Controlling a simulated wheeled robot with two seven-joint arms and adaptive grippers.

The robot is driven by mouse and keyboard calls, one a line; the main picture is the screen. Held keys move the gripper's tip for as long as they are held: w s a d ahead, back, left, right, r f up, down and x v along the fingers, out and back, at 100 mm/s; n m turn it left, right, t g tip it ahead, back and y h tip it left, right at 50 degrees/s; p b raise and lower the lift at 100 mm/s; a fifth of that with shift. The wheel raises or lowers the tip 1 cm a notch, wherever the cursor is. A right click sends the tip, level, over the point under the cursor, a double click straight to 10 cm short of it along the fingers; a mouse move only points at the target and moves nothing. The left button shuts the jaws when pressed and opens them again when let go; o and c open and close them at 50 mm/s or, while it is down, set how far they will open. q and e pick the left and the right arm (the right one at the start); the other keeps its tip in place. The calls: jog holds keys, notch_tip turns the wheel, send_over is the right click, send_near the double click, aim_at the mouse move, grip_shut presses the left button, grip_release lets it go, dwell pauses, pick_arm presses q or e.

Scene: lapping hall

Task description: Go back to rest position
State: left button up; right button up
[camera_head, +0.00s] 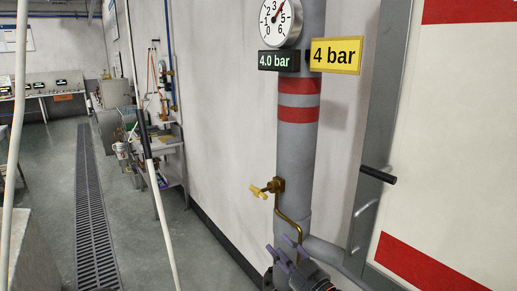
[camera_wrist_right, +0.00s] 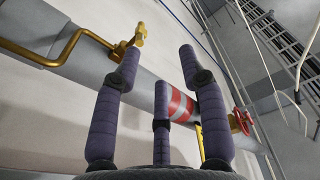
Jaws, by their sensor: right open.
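My right gripper (camera_head: 285,250) shows at the bottom of the head view, low in front of the grey pipe (camera_head: 298,150). Its dark purple-grey fingers also show in the right wrist view (camera_wrist_right: 160,65); they are spread apart, open, with nothing between them. The yellow brass tap (camera_head: 266,189) with its bent brass tube is on the pipe, above the gripper in the head view. In the wrist view the tap (camera_wrist_right: 140,36) appears just beyond the left fingertip; I cannot tell the exact gap. My left gripper is not in view.
A round gauge (camera_head: 280,20), a 4.0 bar display (camera_head: 279,60) and a yellow 4 bar sign (camera_head: 335,55) are on the pipe. A black handle (camera_head: 378,175) sticks out at right. A floor grating (camera_head: 92,215) runs along open floor at left.

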jog(key=s+d+f+m+g+h, duration=0.1)
jog(key=d+f+m+g+h, duration=0.15)
jog(key=f, duration=1.35)
jog(key=s+d+f+m+g+h, duration=0.1)
jog(key=s+f+m+g+h, duration=0.2)
jog(key=f, duration=1.3)
jog(key=s+f+m+g, duration=0.1)
jog(key=s+f+g, duration=0.9)
jog(key=s+f, duration=1)
jog(key=shift+s+f+h, duration=0.15)
jog(key=shift+s+h, duration=0.3)
jog(key=shift+s, duration=0.55)
jog(key=shift+d, duration=0.2)
